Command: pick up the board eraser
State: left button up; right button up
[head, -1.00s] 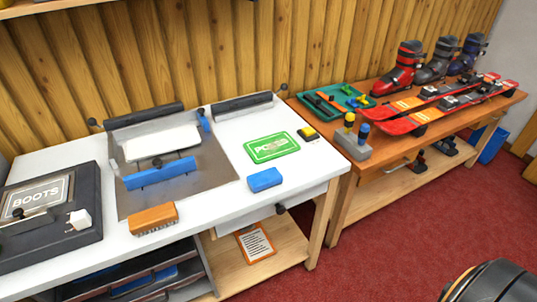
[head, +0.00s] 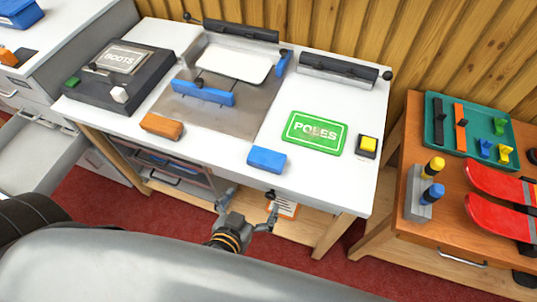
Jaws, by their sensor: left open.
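A blue block that looks like the board eraser (head: 267,160) lies flat near the front edge of the white bench (head: 235,147). An orange block with a bristly side (head: 161,126) lies further left on the same bench. My left gripper (head: 247,203) is open and empty, in front of the bench and below the blue block in the picture, apart from it. My right gripper is not in view.
A green POLES sign (head: 314,132) and a yellow-topped box (head: 367,146) lie right of the blue block. A metal plate with a blue bar (head: 203,93) lies to its left. A BOOTS case (head: 116,74) stands further left. An orange-brown table (head: 457,208) stands at right.

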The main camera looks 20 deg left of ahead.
pick_arm(q)
send_near(264, 163)
jog(key=shift+t, duration=0.4)
jog(key=x, duration=0.3)
jog(key=p+x, duration=0.1)
jog(key=x, duration=0.2)
jog(key=shift+f, duration=0.4)
jog(key=shift+w+f, duration=0.15)
jog(key=shift+w, duration=0.1)
jog(key=shift+w+p, duration=0.45)
jog(key=shift+w, duration=0.1)
jog(key=x, duration=0.4)
jog(key=shift+w+f+p, duration=0.1)
jog(key=shift+f+p, duration=0.1)
jog(key=shift+p, duration=0.15)
jog(key=c, duration=0.8)
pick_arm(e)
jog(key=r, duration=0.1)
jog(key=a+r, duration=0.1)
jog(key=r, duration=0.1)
